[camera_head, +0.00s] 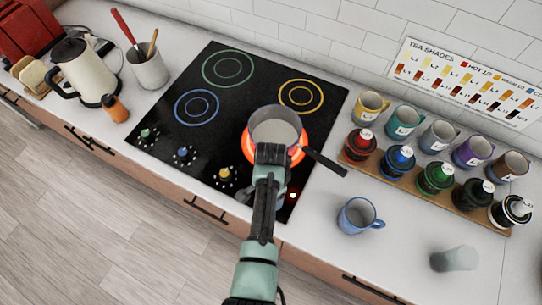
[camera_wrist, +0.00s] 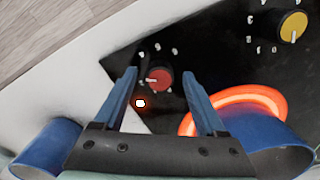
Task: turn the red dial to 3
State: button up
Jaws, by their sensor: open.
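The red dial (camera_wrist: 159,78) shows in the wrist view on the black cooktop, with a white pointer mark toward the picture's left. Small white marks around it are too small to read. My gripper (camera_wrist: 161,74) is open, its two blue fingers on either side of the dial in that view; I cannot tell whether they touch it. In the head view my gripper (camera_head: 270,153) is over the cooktop's front right, and my arm hides the red dial. A small lit spot (camera_wrist: 140,103) glows beside the dial.
A pot (camera_head: 275,130) stands on the glowing burner (camera_head: 247,143) near my gripper, its handle pointing right. The yellow dial (camera_head: 224,174) is to the left. A blue mug (camera_head: 358,214) stands on the counter at right, with a rack of jars (camera_head: 400,160) behind it.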

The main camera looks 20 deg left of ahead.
notch_tip(320, 180, up, 13)
jog(key=b, duration=0.1)
jog(key=shift+b, duration=0.3)
dwell(0.6)
